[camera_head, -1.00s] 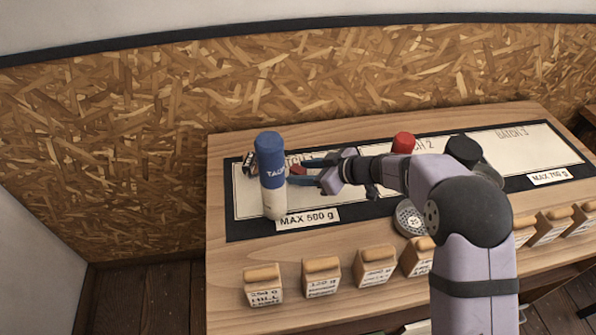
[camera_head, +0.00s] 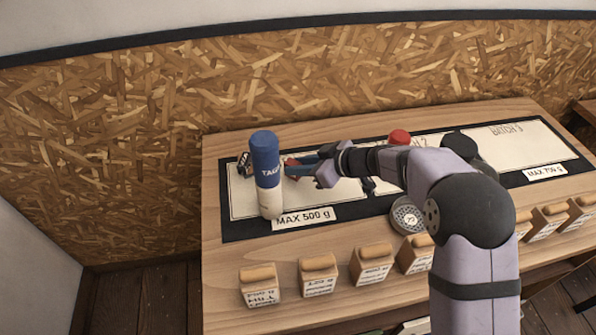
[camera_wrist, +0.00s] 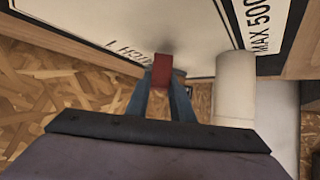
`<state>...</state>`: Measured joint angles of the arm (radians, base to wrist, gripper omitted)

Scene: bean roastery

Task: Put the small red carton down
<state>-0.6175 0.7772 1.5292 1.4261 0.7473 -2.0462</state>
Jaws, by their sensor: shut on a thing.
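The small red carton (camera_wrist: 161,70) sits between my two blue fingers in the wrist view, with the white batch panel close beyond it. My gripper (camera_head: 300,166) is shut on it. In the head view only a bit of the red carton (camera_head: 291,163) shows, at the fingertips just right of the tall blue-capped bottle. Whether the carton touches the panel cannot be told.
The blue-and-white bottle (camera_head: 267,178) stands upright beside my fingertips; its pale side (camera_wrist: 235,85) shows right of them in the wrist view. A small dark object (camera_head: 243,163) is partly hidden behind it. Several wooden-topped blocks (camera_head: 318,276) line the front edge.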

